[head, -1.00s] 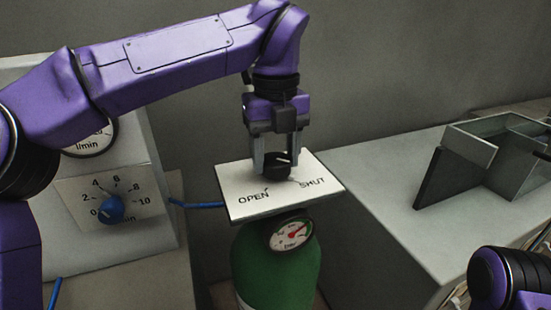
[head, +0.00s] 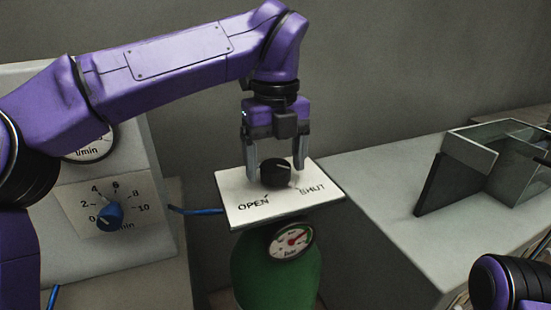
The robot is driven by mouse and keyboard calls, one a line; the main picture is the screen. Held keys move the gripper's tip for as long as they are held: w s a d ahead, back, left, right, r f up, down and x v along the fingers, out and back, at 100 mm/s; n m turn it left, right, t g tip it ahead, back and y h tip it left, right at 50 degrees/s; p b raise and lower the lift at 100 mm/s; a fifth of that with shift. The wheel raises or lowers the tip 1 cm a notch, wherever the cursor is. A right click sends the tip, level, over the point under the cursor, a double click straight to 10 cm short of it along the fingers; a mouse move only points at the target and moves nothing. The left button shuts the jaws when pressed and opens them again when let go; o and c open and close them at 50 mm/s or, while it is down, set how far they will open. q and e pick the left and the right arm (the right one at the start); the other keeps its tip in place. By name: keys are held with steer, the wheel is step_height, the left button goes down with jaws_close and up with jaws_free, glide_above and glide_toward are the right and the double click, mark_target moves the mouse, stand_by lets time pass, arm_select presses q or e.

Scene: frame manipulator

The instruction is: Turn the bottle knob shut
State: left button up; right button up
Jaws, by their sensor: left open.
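The black bottle knob (head: 275,173) sits on a white plate (head: 250,212) marked OPEN at the front and SHUT at the right. A light line shows on top of the knob, pointing toward the right. The plate is on top of a green bottle (head: 275,275) with a round gauge (head: 292,241). My left gripper (head: 277,174) points down from above, open, with one finger on each side of the knob and gaps between. My right gripper is out of view; only part of my right arm shows at the lower right.
A panel at the left carries a blue knob (head: 110,215) on a numbered dial and a round l/min gauge (head: 90,143). A blue hose (head: 195,211) runs toward the bottle. A grey counter (head: 375,210) at the right holds a glass-sided box (head: 500,160).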

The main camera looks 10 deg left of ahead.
mark_target(275, 165)
arm_select(q)
step_height(275, 165, up, 11)
steer(key=p, duration=0.3)
steer(key=shift+f, duration=0.2)
